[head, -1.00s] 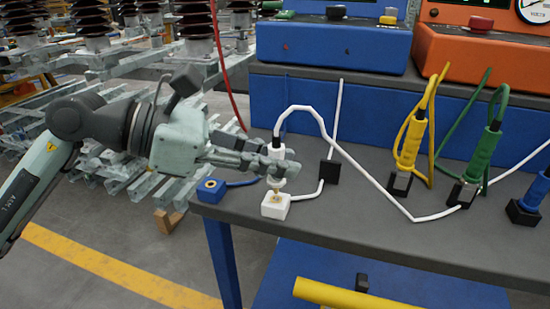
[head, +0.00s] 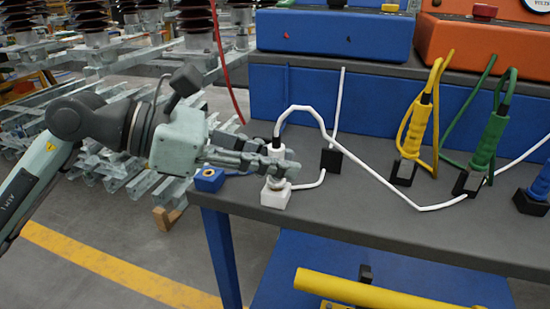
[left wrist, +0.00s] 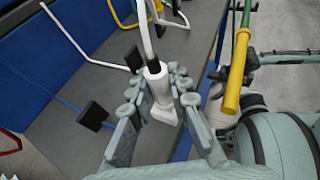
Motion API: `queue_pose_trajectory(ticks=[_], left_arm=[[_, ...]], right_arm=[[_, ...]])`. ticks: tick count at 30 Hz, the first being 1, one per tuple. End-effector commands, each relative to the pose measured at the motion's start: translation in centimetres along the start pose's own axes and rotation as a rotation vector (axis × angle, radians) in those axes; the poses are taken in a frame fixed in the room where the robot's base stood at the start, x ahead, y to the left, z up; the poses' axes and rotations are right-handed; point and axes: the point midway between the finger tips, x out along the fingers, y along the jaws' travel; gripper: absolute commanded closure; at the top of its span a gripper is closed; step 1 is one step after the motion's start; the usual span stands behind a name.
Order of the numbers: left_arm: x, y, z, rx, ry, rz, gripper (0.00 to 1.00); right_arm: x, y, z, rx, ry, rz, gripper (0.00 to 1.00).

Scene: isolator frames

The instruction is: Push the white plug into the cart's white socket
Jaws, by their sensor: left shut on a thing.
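The white plug (head: 279,154) is upright in the fingers of my left gripper (head: 272,168), with its white cable rising from the top. The white socket (head: 275,199) is a small block at the cart's front left corner. The plug's lower end is directly over the socket and appears to meet its top; I cannot tell how deep the pin sits. In the left wrist view the fingers (left wrist: 157,100) close around the plug (left wrist: 157,78) from both sides, and part of the white socket (left wrist: 166,114) shows below.
A blue socket (head: 208,179) sits left of the white one. A black block (head: 331,161) stands behind right. Yellow (head: 413,132) and green (head: 490,140) plugs stand in holders farther right. The grey cart top (head: 340,215) is clear in front of them.

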Motion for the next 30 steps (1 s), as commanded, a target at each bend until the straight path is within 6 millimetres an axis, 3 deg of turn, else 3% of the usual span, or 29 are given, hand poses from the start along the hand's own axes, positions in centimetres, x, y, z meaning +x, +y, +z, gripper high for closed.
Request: queue_pose_trajectory(ticks=[7, 8, 13, 23, 30], left_arm=[[0.3, 0.0, -0.7, 0.0, 0.0, 0.0, 1.0], [0.2, 0.0, -0.5, 0.0, -0.001, 0.0, 0.79], [0.2, 0.0, -0.5, 0.0, 0.0, 0.0, 0.58], [0.0, 0.0, -0.5, 0.0, 0.001, 0.001, 0.58], [-3.6, 0.1, -0.7, -0.003, 0.004, 0.005, 0.58]], right_arm=[[0.7, -0.1, 0.2, 0.0, 0.0, 0.0, 0.6], [0.6, -0.1, 0.1, 0.0, 0.0, 0.0, 0.6], [0.5, -0.1, 0.1, 0.0, 0.0, 0.0, 0.6], [0.5, -0.1, 0.2, 0.0, 0.0, 0.0, 0.6], [0.5, -0.1, 0.1, 0.0, 0.0, 0.0, 0.6]])
